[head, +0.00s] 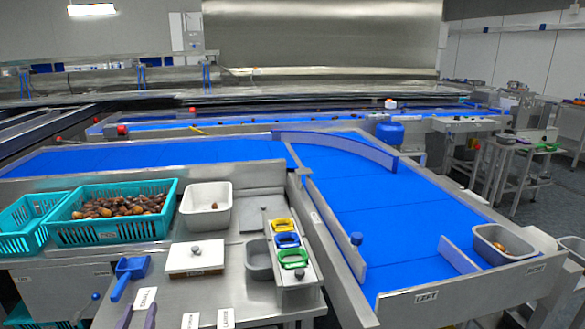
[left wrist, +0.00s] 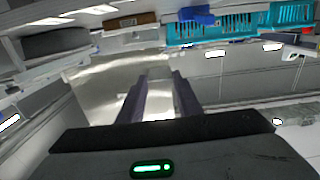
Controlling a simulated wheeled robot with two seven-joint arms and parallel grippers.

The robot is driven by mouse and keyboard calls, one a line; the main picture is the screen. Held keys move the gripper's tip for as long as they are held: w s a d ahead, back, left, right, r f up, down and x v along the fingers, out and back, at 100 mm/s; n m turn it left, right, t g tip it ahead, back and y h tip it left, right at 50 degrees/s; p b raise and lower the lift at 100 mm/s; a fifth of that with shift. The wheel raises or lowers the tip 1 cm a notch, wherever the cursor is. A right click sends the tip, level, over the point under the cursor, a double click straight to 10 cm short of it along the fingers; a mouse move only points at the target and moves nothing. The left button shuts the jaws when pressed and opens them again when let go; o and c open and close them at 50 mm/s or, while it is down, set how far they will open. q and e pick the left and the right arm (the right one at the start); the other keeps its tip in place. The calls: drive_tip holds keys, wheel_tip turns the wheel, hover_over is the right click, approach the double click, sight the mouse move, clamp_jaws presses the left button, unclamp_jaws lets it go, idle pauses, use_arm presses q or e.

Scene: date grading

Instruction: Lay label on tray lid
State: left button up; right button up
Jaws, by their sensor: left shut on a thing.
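My left gripper (head: 139,308) is at the bottom of the head view, at the front edge of the steel table. It is shut on a small white label (head: 146,297) with dark lettering, which shows at its fingertips. The fingers also show in the left wrist view (left wrist: 160,85), where the label is hard to make out. The white tray lid (head: 185,259) with a grey knob lies on a brown-filled tray, to the right of and beyond the gripper, apart from it. My right gripper is not in view.
A blue scoop (head: 131,268) lies left of the lid. Teal crates (head: 108,240) stand behind, one full of dates. A white bin (head: 207,206), a grey bin (head: 259,262) and a rack of coloured handles (head: 288,240) are near. Two white tags (head: 190,320) (head: 225,318) show at the front.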

use_arm(q)
drive_tip(key=s+d+r+m+h, duration=0.15)
drive_tip(key=s+d+r, duration=0.25)
drive_tip(key=s+d, duration=0.4)
drive_tip(key=s+d+r+m+h, duration=0.1)
drive_tip(key=s+d+r+h, duration=0.35)
drive_tip(key=s, duration=0.65)
drive_tip(key=w+a+f+n+y, duration=0.1)
drive_tip(key=w+a+f+y, duration=0.1)
drive_tip(key=w, duration=0.4)
drive_tip(key=w+a+f+y, duration=0.2)
drive_tip(key=w+a+f, duration=0.3)
drive_tip(key=w+a, duration=0.2)
drive_tip(key=w+a+f+n+y, duration=0.1)
drive_tip(key=w+a+f+y, duration=0.1)
drive_tip(key=w, duration=0.5)
drive_tip(key=a+f, duration=0.1)
drive_tip(key=a, duration=0.1)
drive_tip(key=shift+w+a+f+n, duration=0.15)
drive_tip(key=shift+w+a+n, duration=0.05)
drive_tip(key=shift+a+n, duration=0.15)
drive_tip(key=shift+f, duration=0.1)
